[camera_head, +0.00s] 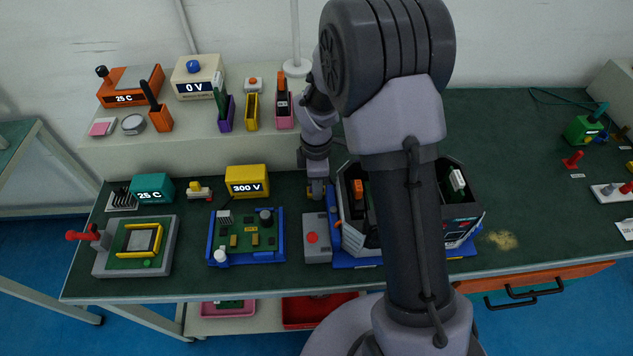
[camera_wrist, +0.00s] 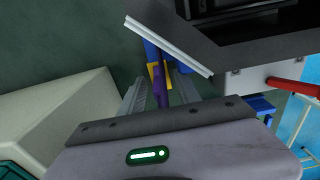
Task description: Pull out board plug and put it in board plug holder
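My gripper (camera_head: 316,192) points down beside the left side of an open dark-walled rack (camera_head: 465,225) on a blue base. In the wrist view, the gripper's two ribbed fingers (camera_wrist: 160,95) stand apart. A narrow purple piece (camera_wrist: 159,92) with yellow and blue parts lies between them, and small gaps seem to show on both sides. I cannot tell whether this piece is the board plug. Narrow purple (camera_head: 226,114), yellow (camera_head: 252,112) and pink (camera_head: 284,112) holders stand on the raised shelf. I cannot tell which is the board plug holder.
A grey box with a red button (camera_head: 312,238) sits beside the rack. A blue-framed board (camera_head: 246,240), yellow 300 V meter (camera_head: 247,181) and grey fixture (camera_head: 115,260) stand to the left. My arm hides part of the rack.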

